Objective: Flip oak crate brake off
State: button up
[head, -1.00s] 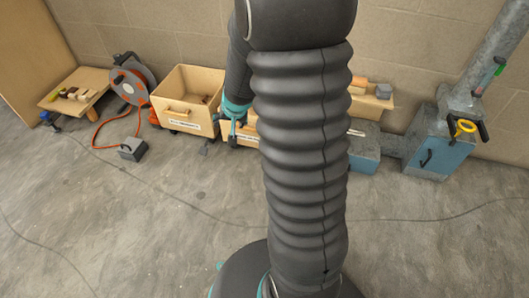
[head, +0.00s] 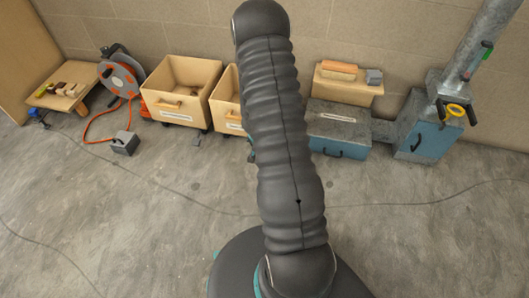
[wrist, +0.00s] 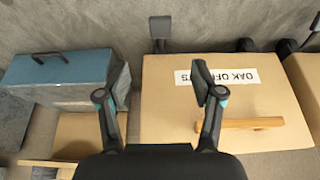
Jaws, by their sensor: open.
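In the head view the crate (head: 222,103) is partly hidden behind my arm. In the wrist view a grey flat pedal (wrist: 160,27) on a dark stem stands out past the crate's floor-side edge, at a corner. It looks like the brake; its on or off position cannot be told. My gripper (wrist: 160,84) is open and empty over the crate's front, apart from the pedal.
A second crate (head: 165,98) stands close beside the oak crate. A blue box (head: 340,140) and a grey-blue machine with a duct (head: 410,140) stand on the other side.

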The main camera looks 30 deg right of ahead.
jog(key=b+x, duration=0.4)
jog(key=x, duration=0.9)
jog(key=shift+w+f, duration=0.1)
grip_shut()
